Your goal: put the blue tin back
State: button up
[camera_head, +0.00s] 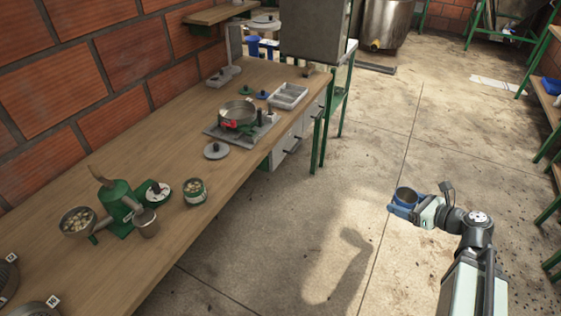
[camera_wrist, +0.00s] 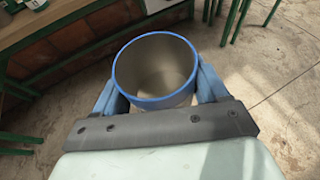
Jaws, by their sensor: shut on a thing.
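The blue tin (camera_head: 406,196) is an open cylinder with a blue rim and a bare metal inside. My gripper (camera_head: 402,206) is shut on it and holds it upright in the air above the concrete floor, to the right of the workbench. In the wrist view the tin (camera_wrist: 155,100) sits between the two blue fingers of my gripper (camera_wrist: 156,98), one on each side. The inside of the tin looks empty. Its lower outside is hidden by the fingers and the gripper body.
The wooden workbench (camera_head: 235,195) runs along the brick wall at left. A steel vat (camera_head: 387,22) stands behind. Floor around my gripper is clear.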

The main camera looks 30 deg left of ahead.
jog(key=s+a+r+n+g, duration=0.25)
jog(key=s+a+g, duration=0.2)
jog(key=a, duration=1.35)
jog(key=s+a+r+n+g, duration=0.1)
jog(key=s+a+n+g, duration=0.4)
jog(key=a, duration=1.3)
jog(key=s+a+r+n+g, duration=0.15)
jog(key=s+a, duration=0.55)
jog(key=a, duration=1.1)
jog(key=t, duration=0.2)
send_over(209, 169)
jog(key=shift+m+y, duration=0.3)
jog(key=shift+m, duration=0.1)
jog(key=shift+f, duration=4.4)
jog(key=shift+f, duration=0.1)
jog(key=o, duration=0.9)
jog(key=shift+c, duration=0.2)
